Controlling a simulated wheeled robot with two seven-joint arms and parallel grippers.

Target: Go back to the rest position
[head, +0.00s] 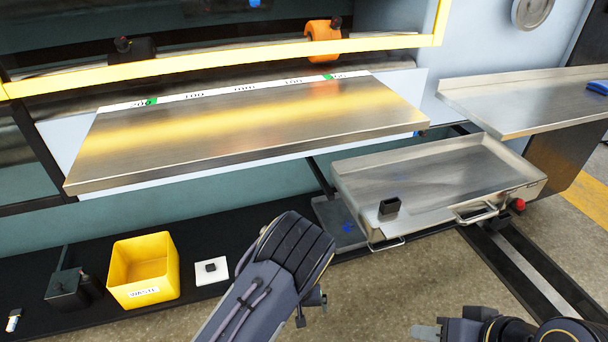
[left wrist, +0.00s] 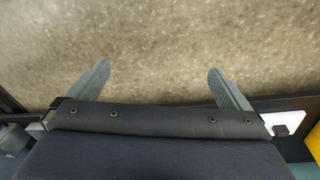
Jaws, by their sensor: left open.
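My left arm (head: 285,255) reaches in from the bottom of the head view, over the floor in front of the machine. Its wrist housing hides most of the left gripper there. In the left wrist view the left gripper (left wrist: 162,85) has its two grey fingers wide apart, with nothing between them but speckled floor. My right gripper (head: 428,332) shows only partly at the bottom edge of the head view, right of the left arm. Whether its fingers are apart cannot be told.
A steel drawer tray (head: 455,165) with a small black block (head: 390,206) juts out right of my left arm. A yellow waste bin (head: 142,270) and a white pad (head: 211,271) stand to its left. A steel table (head: 250,130) lies beyond. Open floor (head: 385,290) separates the arms.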

